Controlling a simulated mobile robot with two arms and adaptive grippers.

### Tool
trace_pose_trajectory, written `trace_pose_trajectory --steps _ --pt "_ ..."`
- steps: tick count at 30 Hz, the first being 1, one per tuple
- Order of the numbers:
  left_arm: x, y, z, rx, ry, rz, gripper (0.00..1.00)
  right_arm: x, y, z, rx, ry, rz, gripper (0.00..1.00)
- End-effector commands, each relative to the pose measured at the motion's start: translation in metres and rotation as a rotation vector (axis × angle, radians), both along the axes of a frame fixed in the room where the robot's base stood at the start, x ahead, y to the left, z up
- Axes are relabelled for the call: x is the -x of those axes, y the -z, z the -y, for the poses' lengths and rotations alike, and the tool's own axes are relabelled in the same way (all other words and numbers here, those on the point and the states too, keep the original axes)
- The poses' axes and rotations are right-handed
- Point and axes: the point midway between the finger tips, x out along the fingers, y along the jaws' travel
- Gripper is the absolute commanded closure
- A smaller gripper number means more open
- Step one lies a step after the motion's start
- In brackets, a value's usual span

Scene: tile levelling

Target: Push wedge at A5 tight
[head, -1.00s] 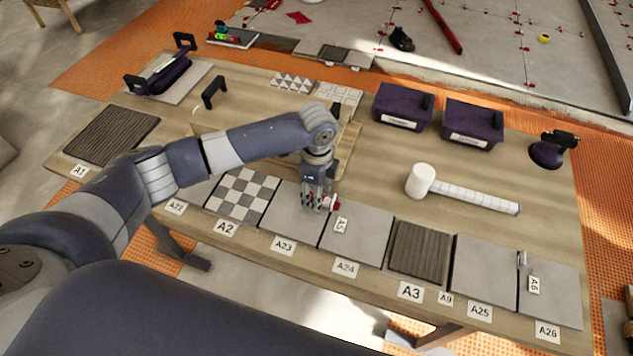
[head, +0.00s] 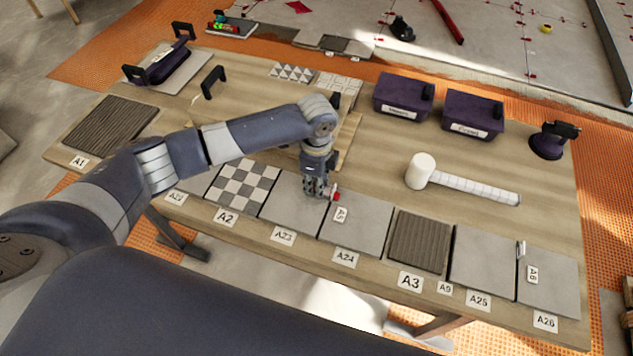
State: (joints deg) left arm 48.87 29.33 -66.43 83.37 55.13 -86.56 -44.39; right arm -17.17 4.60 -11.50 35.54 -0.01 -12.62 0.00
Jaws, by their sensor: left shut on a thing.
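The A5 label (head: 341,214) lies on the grey tile A24 (head: 365,222), near its left edge. A small red wedge (head: 335,194) with a pale upright part sits at the far end of the seam between tiles A23 (head: 288,207) and A24. My left gripper (head: 319,192) points down at that seam and is shut on the red wedge. Its fingers hide part of the wedge, and I cannot tell how deep the wedge sits. My right gripper is not in view.
A white-headed mallet (head: 420,171) lies to the right behind the tiles. Two dark bins (head: 403,97) (head: 472,115) stand behind it. A checkered tile A2 (head: 242,186) and a ribbed tile A3 (head: 419,240) flank the grey pair. A pale clip stands by A6 (head: 532,274).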

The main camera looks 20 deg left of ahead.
Motion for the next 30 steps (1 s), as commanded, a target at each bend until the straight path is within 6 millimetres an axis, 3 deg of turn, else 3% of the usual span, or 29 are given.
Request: trace_pose_trajectory --steps 30 --pt "0.0 0.0 0.011 0.0 0.001 0.0 1.0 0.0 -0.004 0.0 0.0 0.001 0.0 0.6"
